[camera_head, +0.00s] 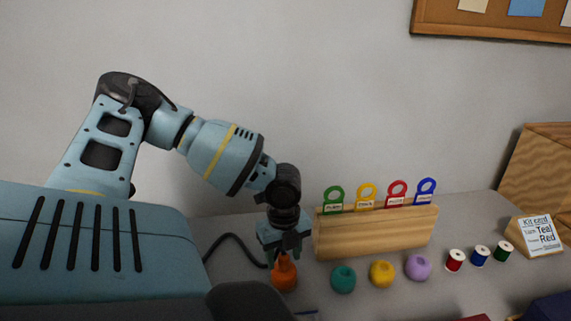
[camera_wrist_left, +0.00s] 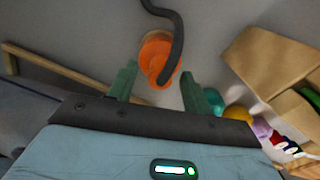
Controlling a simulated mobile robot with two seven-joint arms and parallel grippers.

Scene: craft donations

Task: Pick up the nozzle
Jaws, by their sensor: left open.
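An orange nozzle (camera_head: 284,276) stands on the grey table at the front left of the wooden rack. In the head view my left gripper (camera_head: 285,258) is right above it, pointing down, and partly covers its top. In the left wrist view the orange nozzle (camera_wrist_left: 158,58) shows ahead of the two green fingers of my left gripper (camera_wrist_left: 156,88), roughly centred between them. The fingers are apart and nothing is clamped. A dark curved cable or hose passes over the nozzle in the wrist view. I cannot tell whether the fingers reach down beside it. My right gripper is not in view.
A wooden rack (camera_head: 375,232) with coloured tags stands close behind. Teal (camera_head: 343,279), yellow (camera_head: 382,273) and purple (camera_head: 418,267) balls lie to the right, then thread spools (camera_head: 480,255) and a kit card (camera_head: 538,236). A dark cable (camera_head: 234,239) curves on the left.

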